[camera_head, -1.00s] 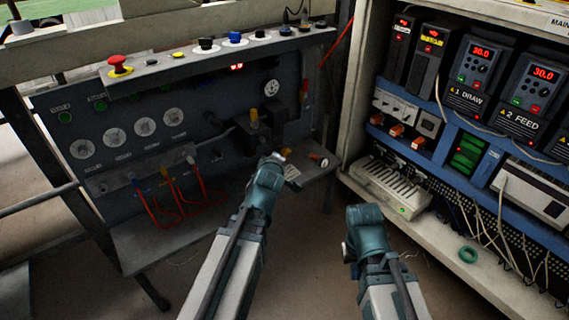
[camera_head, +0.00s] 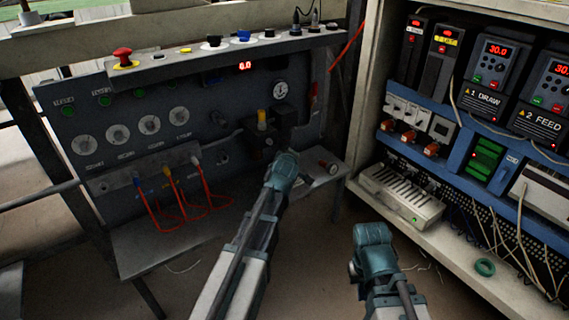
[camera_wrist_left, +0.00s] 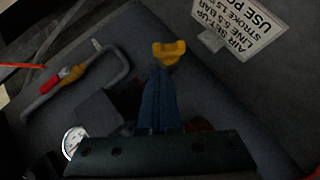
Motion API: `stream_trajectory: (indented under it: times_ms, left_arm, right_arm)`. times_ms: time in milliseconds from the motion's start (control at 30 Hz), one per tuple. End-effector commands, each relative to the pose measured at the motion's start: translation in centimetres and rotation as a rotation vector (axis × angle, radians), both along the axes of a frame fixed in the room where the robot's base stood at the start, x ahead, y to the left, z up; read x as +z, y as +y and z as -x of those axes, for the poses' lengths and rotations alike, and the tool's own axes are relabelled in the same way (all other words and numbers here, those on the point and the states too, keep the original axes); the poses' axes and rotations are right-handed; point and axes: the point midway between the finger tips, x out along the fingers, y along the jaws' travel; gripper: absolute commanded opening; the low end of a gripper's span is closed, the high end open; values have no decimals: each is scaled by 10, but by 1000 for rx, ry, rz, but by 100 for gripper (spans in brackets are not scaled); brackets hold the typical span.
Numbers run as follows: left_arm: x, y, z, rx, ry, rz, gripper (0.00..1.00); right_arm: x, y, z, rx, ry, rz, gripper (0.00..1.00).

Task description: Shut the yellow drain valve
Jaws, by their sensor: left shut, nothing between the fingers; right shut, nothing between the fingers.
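A small yellow wing-shaped handle (camera_wrist_left: 169,52), which looks like the drain valve, shows in the left wrist view just beyond my left fingertips. I cannot tell whether they touch it. My left gripper (camera_wrist_left: 160,70) is shut with nothing between its fingers. In the head view my left gripper (camera_head: 287,160) is in front of the panel's lower right, below a dark block with a yellow top (camera_head: 262,118); its own wrist hides the fingertips and the yellow handle there. My right gripper (camera_head: 371,236) is shut and empty, low in front of the cabinet, away from the panel.
A bent grey pipe with a yellow and red part (camera_wrist_left: 70,74) lies beside the fingers in the wrist view. A white label (camera_wrist_left: 240,25) shows there too. Red hoses (camera_head: 180,205) loop at the panel's lower left. A drive cabinet (camera_head: 455,125) stands on the right.

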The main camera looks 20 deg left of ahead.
Motion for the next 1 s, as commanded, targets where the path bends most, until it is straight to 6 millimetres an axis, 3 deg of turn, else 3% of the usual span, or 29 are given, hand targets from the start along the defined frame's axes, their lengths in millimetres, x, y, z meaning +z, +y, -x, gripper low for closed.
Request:
stream_trajectory:
  times_ms: [100,467,1000]
  left_arm:
    - [-11,-7,-10,0,0,-1,0]
    - [-11,-10,-12,0,1,0,0]
    - [-8,-12,-16,0,129,-101,0]
  right_arm:
    - [-11,0,0,0,0,0,0]
    - [-11,0,0,0,0,0,0]
    - [11,0,0,0,0,0,0]
